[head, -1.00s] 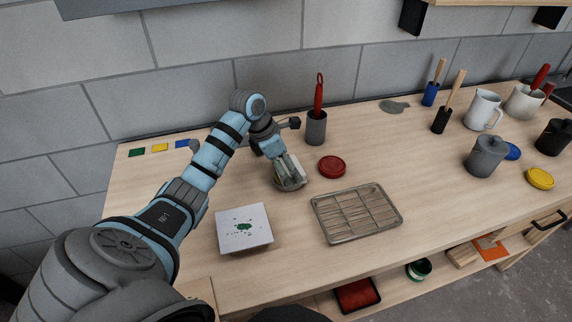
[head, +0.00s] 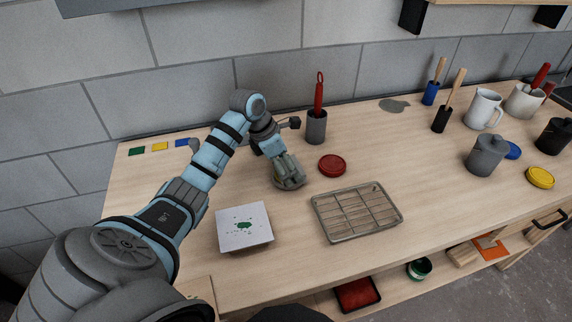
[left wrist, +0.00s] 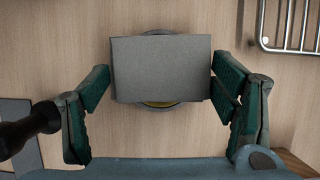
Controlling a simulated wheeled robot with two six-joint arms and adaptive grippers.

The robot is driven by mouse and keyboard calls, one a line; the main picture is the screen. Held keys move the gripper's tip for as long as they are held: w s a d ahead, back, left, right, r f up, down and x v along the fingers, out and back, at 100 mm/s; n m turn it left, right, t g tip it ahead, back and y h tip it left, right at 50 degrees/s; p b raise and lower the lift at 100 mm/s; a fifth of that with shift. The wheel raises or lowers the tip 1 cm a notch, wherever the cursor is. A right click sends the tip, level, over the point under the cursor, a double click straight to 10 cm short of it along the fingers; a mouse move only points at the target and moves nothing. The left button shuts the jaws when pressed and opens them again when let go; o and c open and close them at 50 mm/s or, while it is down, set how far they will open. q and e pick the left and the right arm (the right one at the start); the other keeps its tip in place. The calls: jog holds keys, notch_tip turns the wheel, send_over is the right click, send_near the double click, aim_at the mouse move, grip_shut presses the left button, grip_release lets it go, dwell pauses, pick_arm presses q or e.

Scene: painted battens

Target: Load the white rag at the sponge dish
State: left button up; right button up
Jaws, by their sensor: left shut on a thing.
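My left gripper (head: 286,170) points down over the sponge dish (head: 291,187), a small round grey dish on the bench. In the left wrist view the gripper (left wrist: 162,75) is shut on a flat rectangular piece, apparently the white rag (left wrist: 162,68), which looks grey there. The rag lies across the dish, covering most of it; the dish rim (left wrist: 158,32) shows behind it, with a strip of yellow at the lower edge. Whether the rag touches the dish I cannot tell. My right gripper is not in view.
A red round lid (head: 332,165) lies just right of the dish. A wire rack tray (head: 357,212) is in front to the right, and a white square with a green blot (head: 244,227) in front to the left. A grey cup (head: 316,127) with a red-handled tool stands behind.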

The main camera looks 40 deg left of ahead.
pick_arm(q)
notch_tip(320, 180, up, 7)
jog(key=p, duration=0.5)
jog(key=shift+p, duration=0.4)
jog(key=shift+f, duration=0.1)
